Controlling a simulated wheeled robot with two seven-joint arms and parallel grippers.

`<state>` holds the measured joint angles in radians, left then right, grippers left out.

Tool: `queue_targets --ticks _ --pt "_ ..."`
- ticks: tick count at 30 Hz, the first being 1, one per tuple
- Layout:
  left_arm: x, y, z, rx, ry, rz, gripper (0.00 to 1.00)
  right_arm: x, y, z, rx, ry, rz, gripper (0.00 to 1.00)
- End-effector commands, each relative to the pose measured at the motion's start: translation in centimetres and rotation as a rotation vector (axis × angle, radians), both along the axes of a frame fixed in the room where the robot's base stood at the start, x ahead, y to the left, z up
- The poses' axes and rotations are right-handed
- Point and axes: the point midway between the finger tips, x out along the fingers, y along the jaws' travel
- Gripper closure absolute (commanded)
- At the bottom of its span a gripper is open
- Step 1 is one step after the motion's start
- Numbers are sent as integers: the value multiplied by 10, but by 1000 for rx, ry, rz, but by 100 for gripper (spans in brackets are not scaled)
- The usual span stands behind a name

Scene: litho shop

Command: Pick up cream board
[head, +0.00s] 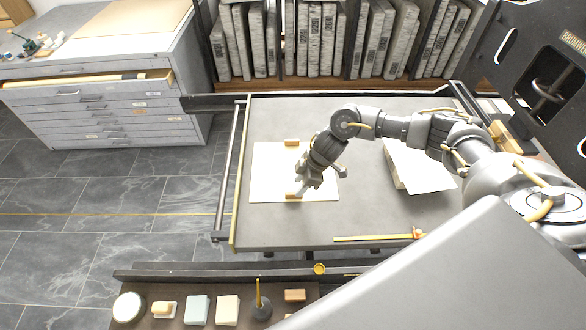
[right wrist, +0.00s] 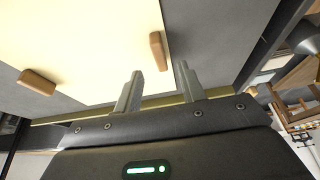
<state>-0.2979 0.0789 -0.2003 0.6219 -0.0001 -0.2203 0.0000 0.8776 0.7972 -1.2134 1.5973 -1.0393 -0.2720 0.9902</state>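A flat cream sheet or board (head: 265,180) lies on the grey press bed (head: 280,225), left of its middle. Two small wooden blocks sit on it, one at the far edge (head: 292,142) and one at the near edge (head: 293,191). My right gripper (head: 316,182) is over the sheet's right part, near the near block. In the right wrist view its two fingers (right wrist: 160,84) are apart with nothing between them. That view shows the cream surface (right wrist: 90,40) and two wooden blocks (right wrist: 158,50) beyond the fingers. A small cream block (head: 227,310) also lies on the front shelf. My left gripper is not in view.
A white sheet (head: 425,172) lies on the bed's right part, partly behind my right arm. A yellow rule (head: 372,238) lies at the bed's near edge. The front shelf holds a pale blue block (head: 197,309) and other small items. Grey slabs (head: 320,40) stand behind.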

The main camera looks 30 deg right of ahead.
Motion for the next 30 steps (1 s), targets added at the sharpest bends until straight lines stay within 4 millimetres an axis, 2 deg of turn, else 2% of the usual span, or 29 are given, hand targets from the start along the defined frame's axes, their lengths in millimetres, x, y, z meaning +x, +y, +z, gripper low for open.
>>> queue_targets --ticks 7,12,20,30 --pt "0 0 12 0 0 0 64 6 15 -24 0 2 1 60" --pt "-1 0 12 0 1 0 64 10 21 -43 -1 1 1 60" --pt "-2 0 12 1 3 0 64 10 22 -46 0 0 0 60" --pt "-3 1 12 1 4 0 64 10 22 -46 0 0 1 100"
